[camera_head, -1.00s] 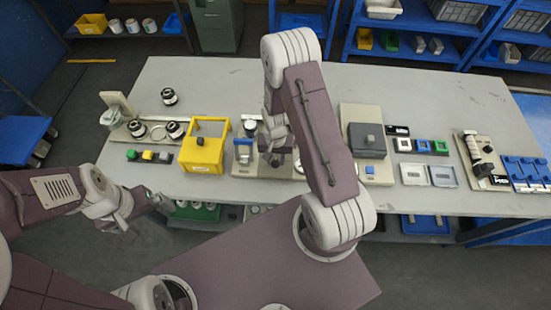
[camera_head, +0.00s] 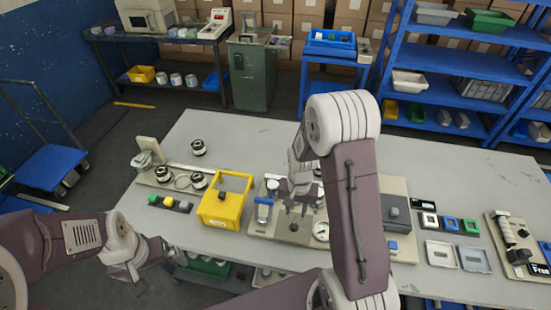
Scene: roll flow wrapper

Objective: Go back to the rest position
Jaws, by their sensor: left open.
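My left gripper (camera_head: 140,277) hangs at the lower left, off the table's front edge, open and empty. My right arm reaches over the middle of the table. Its gripper (camera_head: 292,205) points down above a beige machine base (camera_head: 262,226). I cannot make out whether its fingers are apart or hold something. Part of the base is hidden behind my right arm.
Black-and-white rolls (camera_head: 198,148) and a button strip (camera_head: 170,203) lie at left. Small frames and trays (camera_head: 472,257) lie at right. A blue cart (camera_head: 45,168) stands beyond the table's left end.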

